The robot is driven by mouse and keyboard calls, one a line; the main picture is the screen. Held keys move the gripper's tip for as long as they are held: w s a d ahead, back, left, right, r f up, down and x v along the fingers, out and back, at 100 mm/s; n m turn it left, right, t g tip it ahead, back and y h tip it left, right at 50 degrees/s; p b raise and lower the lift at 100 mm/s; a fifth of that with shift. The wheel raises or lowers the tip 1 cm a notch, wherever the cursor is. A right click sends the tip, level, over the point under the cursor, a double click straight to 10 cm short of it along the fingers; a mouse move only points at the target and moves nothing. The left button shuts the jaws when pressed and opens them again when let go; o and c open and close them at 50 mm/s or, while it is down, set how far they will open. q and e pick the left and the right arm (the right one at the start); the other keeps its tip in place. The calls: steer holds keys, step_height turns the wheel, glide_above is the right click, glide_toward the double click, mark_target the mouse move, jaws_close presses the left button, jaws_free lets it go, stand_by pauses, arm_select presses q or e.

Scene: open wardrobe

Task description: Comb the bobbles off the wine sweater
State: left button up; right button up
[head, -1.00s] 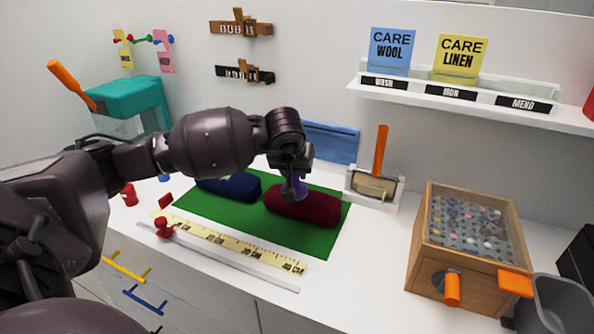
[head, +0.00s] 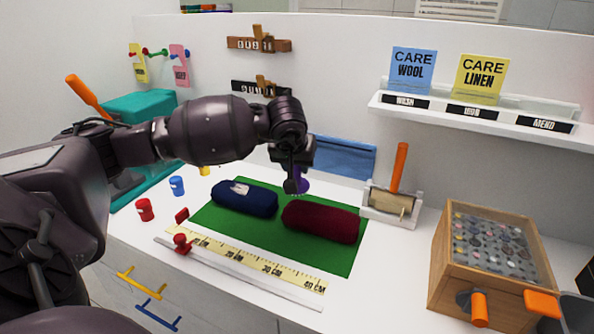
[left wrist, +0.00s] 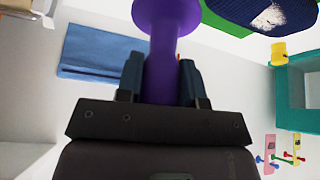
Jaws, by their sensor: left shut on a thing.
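The wine sweater (head: 322,222), a dark red roll, lies on the right part of the green mat (head: 270,238). My left gripper (head: 294,172) is shut on a purple tool (head: 303,185) with a rounded end, held just above and behind the wine sweater's left end, seemingly clear of it. In the left wrist view, the purple tool (left wrist: 172,55) stands between the two fingers. No bobbles can be made out on the wine sweater at this size. A navy sweater (head: 250,202) with a white patch lies to its left. My right gripper is not in view.
A yellow ruler (head: 260,266) and a white rail with a red knob (head: 182,243) run along the mat's front. A holder with an orange handle (head: 399,168) stands behind right. A wooden box (head: 450,262) stands at the right. Red and blue pots (head: 145,210) stand left.

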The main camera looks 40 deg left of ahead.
arm_select(q)
step_height(320, 180, up, 2)
steer(key=shift+r, duration=0.1)
steer(key=shift+r+p, duration=0.5)
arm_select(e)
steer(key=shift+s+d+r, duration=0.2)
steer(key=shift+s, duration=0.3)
arm_select(q)
steer(key=shift+f, duration=0.1)
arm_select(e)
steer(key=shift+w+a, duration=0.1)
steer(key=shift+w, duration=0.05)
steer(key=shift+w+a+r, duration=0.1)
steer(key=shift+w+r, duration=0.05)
